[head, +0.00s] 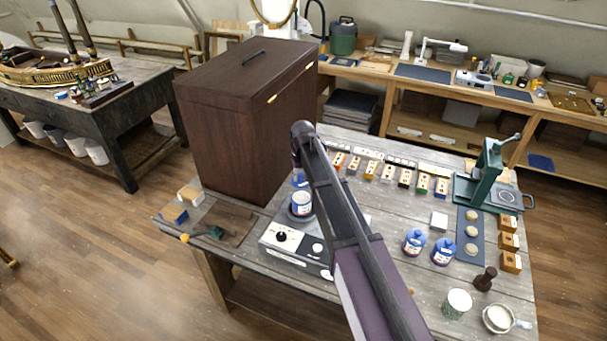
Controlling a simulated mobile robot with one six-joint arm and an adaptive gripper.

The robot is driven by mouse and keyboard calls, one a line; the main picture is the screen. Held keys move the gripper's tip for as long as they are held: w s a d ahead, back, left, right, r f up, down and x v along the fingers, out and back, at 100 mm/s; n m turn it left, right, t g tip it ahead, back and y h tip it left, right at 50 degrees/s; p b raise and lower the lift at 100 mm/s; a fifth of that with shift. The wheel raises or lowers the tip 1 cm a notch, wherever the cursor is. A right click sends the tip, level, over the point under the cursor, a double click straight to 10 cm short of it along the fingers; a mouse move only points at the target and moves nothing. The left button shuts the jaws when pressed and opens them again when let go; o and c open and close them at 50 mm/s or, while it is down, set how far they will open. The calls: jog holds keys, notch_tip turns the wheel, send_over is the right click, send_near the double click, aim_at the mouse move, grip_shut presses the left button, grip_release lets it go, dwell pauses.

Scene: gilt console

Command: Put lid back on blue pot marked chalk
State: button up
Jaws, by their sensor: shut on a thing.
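My gripper (299,171) hangs at the far end of my arm, beside the dark wooden box, and is mostly hidden by the arm. It is shut on a small blue thing (299,181) that looks like a lid, only partly visible. Two blue pots with pale labels, one (414,241) and another (443,251), stand to the right of my arm. The labels are too small to read.
The large dark box (245,120) stands close on the left. Behind the arm is a row of small labelled blocks (388,171).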

notch_tip(320, 180, down, 6)
jog(key=b, duration=0.6)
jog(key=shift+f, duration=0.2)
dwell(0.4)
jog(key=shift+f+b, duration=0.2)
jog(key=shift+b, duration=0.2)
dwell(1.9)
dwell(0.4)
jog(key=o, duration=1)
jog(key=shift+d, duration=0.1)
jog(key=shift+c, duration=0.2)
jog(key=o, duration=0.3)
jog(key=shift+r, duration=0.15)
